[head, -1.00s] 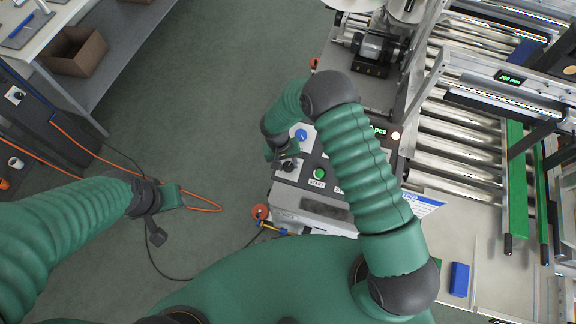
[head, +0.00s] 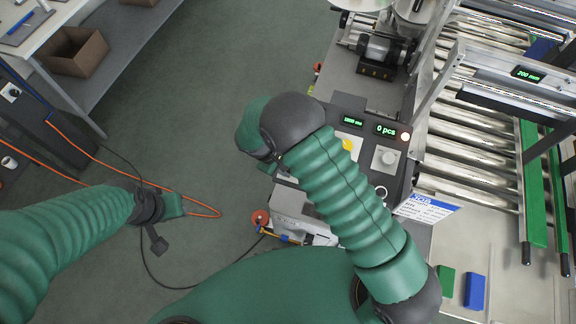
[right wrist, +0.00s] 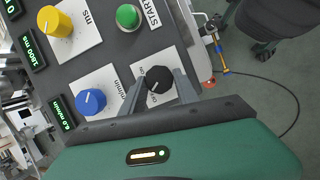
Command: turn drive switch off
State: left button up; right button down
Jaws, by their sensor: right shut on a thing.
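The drive switch is a black rotary knob (right wrist: 158,79) on a white plate on the dark control panel, in the right wrist view. Its pale pointer line is visible, but the small lettering beside it is hard to read. My right gripper (right wrist: 155,88) has one finger on each side of the knob and is shut on it. In the head view my own right arm hides this knob and the gripper. My left gripper (head: 172,205) is over the floor at the left, away from the panel; its jaws cannot be made out.
Near the switch are a blue knob (right wrist: 90,101), a yellow knob (right wrist: 55,22) and a green start button (right wrist: 128,17). Lit displays (head: 386,131) line the panel. Roller conveyors (head: 465,150) lie to the right. A cable (head: 185,288) lies on the open floor at left.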

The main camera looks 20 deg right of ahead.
jog(key=shift+s+n+t+h+b, duration=0.2)
jog(key=shift+n+t+h+b, duration=0.1)
jog(key=shift+n, duration=0.7)
jog(key=c, duration=1.2)
grip_release()
jog(key=o, duration=0.3)
jog(key=shift+r, duration=0.1)
